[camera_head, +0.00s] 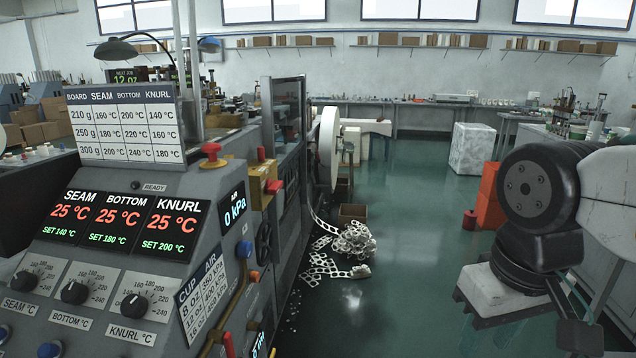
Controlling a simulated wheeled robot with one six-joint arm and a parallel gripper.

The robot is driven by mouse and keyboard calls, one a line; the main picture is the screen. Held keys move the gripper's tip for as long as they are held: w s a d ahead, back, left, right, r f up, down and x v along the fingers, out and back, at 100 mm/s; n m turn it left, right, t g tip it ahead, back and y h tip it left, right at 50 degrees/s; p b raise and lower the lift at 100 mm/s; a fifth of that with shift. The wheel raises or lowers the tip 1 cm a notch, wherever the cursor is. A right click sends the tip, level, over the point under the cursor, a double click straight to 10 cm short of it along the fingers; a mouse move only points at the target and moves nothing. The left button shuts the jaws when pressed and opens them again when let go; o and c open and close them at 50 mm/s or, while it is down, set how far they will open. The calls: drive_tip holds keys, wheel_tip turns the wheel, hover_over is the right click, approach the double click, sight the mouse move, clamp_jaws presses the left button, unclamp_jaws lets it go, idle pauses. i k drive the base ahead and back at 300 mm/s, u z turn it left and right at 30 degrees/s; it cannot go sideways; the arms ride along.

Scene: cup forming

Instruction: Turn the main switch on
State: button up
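The forming machine's grey console (60,255) fills the left side. A yellow box with a red handle (273,186) sits on its right side and looks like a main switch; I see no label on it, and its position is too small to read. A red mushroom-shaped knob (211,150) stands on top of the console. My gripper (522,308) is at the lower right, far to the right of the console and touching nothing I can see. Its fingers are partly hidden and cut by the frame, so its opening is unclear.
The lit displays (122,214) read 25 °C for seam, bottom and knurl, and 0 kPa for air. Three black dials (74,292) sit below. White punched scrap (345,246) lies on the floor beyond the machine. Green floor (420,290) is clear between console and arm.

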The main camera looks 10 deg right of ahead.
sight(272, 188)
drive_tip(key=z, duration=0.25)
drive_tip(key=i, duration=1.15)
drive_tip(key=u, duration=0.8)
